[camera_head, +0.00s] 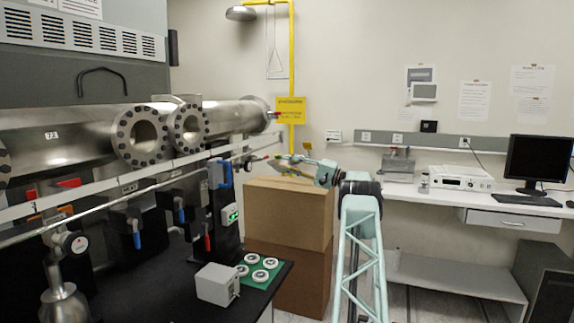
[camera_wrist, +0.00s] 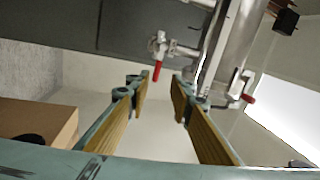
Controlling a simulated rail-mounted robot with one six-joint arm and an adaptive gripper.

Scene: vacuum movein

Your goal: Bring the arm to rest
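My gripper (camera_wrist: 157,88) shows in the wrist view with its two yellow-padded fingers apart and nothing between them. In the head view my gripper (camera_head: 281,163) is small, at the end of my pale green arm, above the stacked cardboard boxes (camera_head: 289,213) and pointing left toward the steel vacuum tube. Its fingers are too small there to make out clearly. In the wrist view a red-handled valve (camera_wrist: 158,68) appears beyond the fingertips, apart from them.
The steel tube with open round flanges (camera_head: 144,137) runs along the left. A black bench (camera_head: 165,280) carries a grey box (camera_head: 217,284) and a green tray (camera_head: 277,273) with several white rings. A white desk (camera_head: 400,188) with a monitor (camera_head: 537,160) stands right. The air above the boxes is fairly clear.

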